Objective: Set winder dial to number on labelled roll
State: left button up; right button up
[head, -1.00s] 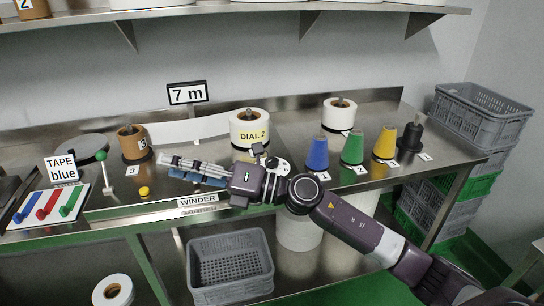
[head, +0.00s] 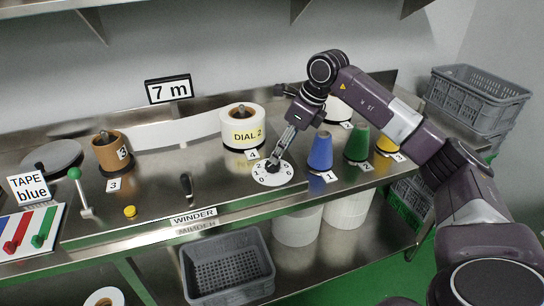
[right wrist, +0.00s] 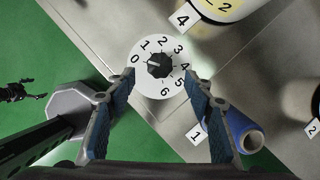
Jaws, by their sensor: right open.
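The winder dial (head: 272,174) is a white numbered disc with a black knob, set in the steel bench. In the right wrist view the dial (right wrist: 142,84) reads 0 to 6, and a light mark on the knob seems to point left, between 0 and 1. The labelled roll (head: 242,121) is white with a yellow "DIAL 2" band and stands just behind the dial. My right gripper (head: 274,165) points down at the knob. Its open fingers (right wrist: 159,77) flank the knob in that view; contact is unclear. My left gripper is not in the head view.
A blue cone (head: 320,152) and green cone (head: 357,144) stand right of the dial. A dark lever (head: 186,186), yellow button (head: 130,212) and green-knobbed lever (head: 80,190) are to the left. A dark claw-like shape (right wrist: 18,92), perhaps my left gripper, is small at the wrist view's left edge.

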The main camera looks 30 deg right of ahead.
aim_at(273, 166)
jog(key=p+x, duration=0.1)
jog(key=x, duration=0.3)
jog(key=shift+w+a+f, duration=0.1)
jog(key=shift+a, duration=0.05)
jog(key=shift+w+a+f, duration=0.1)
jog(key=shift+w+f, duration=0.15)
jog(key=shift+f, duration=0.4)
jog(key=c, duration=1.2)
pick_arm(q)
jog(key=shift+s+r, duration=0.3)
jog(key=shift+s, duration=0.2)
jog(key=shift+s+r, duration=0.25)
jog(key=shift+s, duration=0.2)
pick_arm(e)
jog(key=shift+o, duration=0.2)
